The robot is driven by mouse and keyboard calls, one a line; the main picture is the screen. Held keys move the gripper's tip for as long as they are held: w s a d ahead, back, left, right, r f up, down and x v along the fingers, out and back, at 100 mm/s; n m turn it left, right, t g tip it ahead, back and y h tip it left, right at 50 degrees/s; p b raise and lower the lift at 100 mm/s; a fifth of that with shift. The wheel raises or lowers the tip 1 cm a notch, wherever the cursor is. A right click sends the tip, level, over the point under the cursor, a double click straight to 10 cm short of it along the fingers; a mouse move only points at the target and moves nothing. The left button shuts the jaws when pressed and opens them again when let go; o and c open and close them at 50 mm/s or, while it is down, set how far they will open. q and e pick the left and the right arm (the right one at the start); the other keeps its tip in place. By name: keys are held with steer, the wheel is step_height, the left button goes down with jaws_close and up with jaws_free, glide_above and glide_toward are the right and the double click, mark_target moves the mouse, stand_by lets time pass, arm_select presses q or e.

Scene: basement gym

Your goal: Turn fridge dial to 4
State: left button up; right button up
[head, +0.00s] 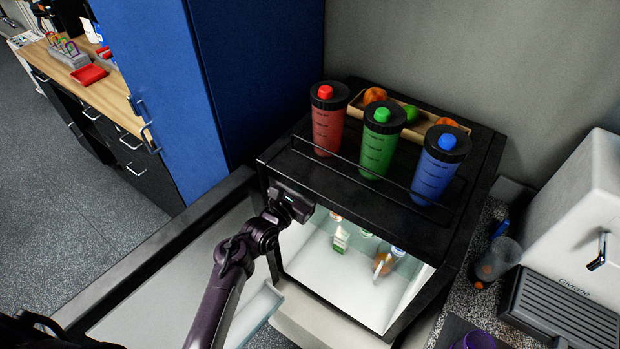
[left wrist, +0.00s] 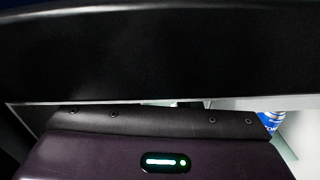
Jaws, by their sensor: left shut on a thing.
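The small black fridge (head: 345,200) stands open, with its lit white interior showing and its door (head: 165,265) swung out to the left. My left gripper (head: 297,203) reaches in just under the top front edge, at the upper left of the opening. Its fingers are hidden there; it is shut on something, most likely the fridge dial. The dial and its numbers are hidden in both views. In the left wrist view the gripper housing with a green light lies below the fridge's black top edge (left wrist: 160,50). My right gripper is not in view.
Red (head: 328,125), green (head: 380,145) and blue (head: 437,170) bottles and a fruit tray (head: 415,128) stand on the fridge top behind a rail. A blue cabinet (head: 170,90) stands left, a coffee machine (head: 575,220) right.

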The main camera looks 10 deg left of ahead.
arm_select(q)
steer(key=o, duration=1)
steer(key=shift+c, duration=0.2)
steer(key=b+v, duration=0.2)
steer(key=v, duration=0.6)
steer(key=shift+w, duration=0.1)
